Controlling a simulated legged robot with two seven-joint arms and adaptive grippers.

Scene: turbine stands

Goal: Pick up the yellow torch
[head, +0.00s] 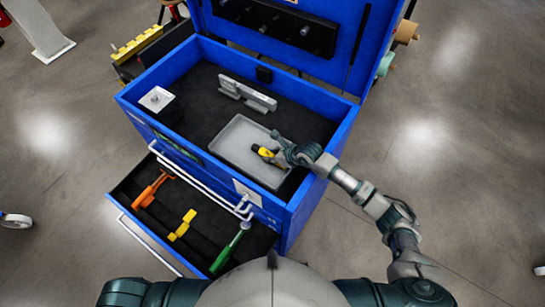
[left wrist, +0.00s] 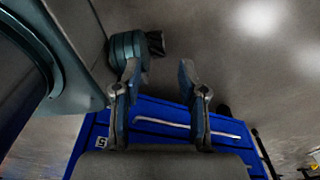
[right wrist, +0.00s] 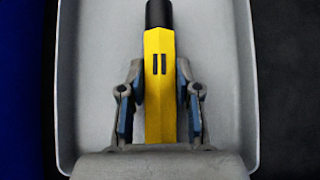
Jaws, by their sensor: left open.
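The yellow torch (head: 266,152) with a black end lies in a grey tray (head: 237,147) inside the top of the blue tool cart. In the right wrist view the torch (right wrist: 159,90) runs lengthwise between the fingers of my right gripper (right wrist: 160,85). The fingertips are very close to its two sides; I cannot tell whether they press on it. In the head view my right gripper (head: 287,150) reaches in over the cart's right edge beside the torch. My left gripper (left wrist: 160,75) is open and empty in the left wrist view.
The blue cart (head: 329,106) has a raised lid behind. A grey bracket (head: 247,95) and a white block (head: 156,99) sit in the top. The open drawer below holds an orange tool (head: 150,190), a yellow piece (head: 182,225) and a green-handled tool (head: 230,249).

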